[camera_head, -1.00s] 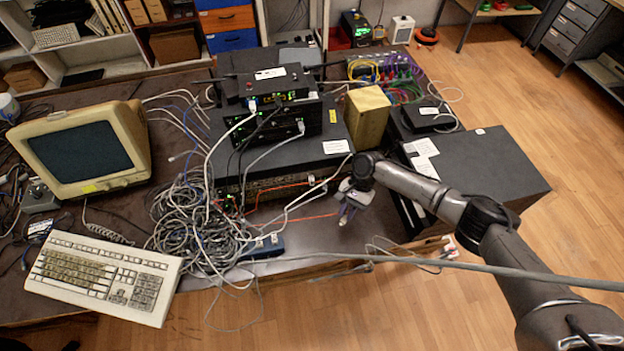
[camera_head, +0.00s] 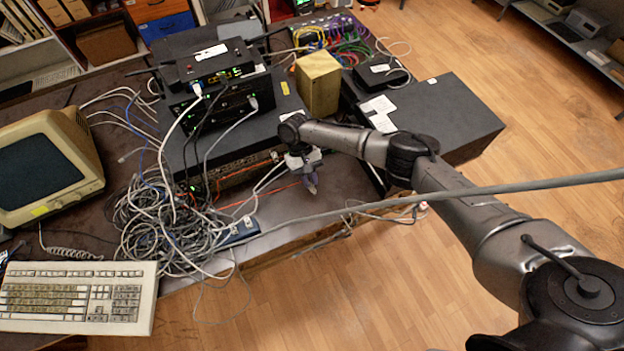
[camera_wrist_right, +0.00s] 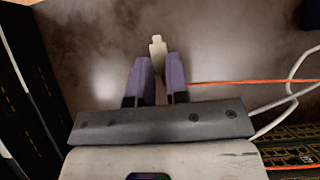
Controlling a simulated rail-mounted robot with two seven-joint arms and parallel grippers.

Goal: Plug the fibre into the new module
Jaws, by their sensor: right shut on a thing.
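My right gripper (camera_head: 311,184) points down over the bare front part of the table, in front of the stacked equipment. In the right wrist view its purple fingers (camera_wrist_right: 158,82) are shut on a small pale plug (camera_wrist_right: 157,46), whose tip sticks out beyond them. The orange fibre (camera_wrist_right: 250,82) runs from the right up to the fingers; whether it joins the plug is hidden behind them. The fibre also shows in the head view (camera_head: 268,195), leading from the equipment front. I cannot make out the new module among the ports of the dark rack unit (camera_head: 243,176). My left gripper is not in view.
A tangle of grey cables (camera_head: 165,225) lies left of the gripper, with a blue box (camera_head: 238,231) at the table edge. A thick grey cable (camera_head: 450,196) crosses the foreground. A cardboard-coloured box (camera_head: 318,82) and a black case (camera_head: 440,120) stand behind the arm.

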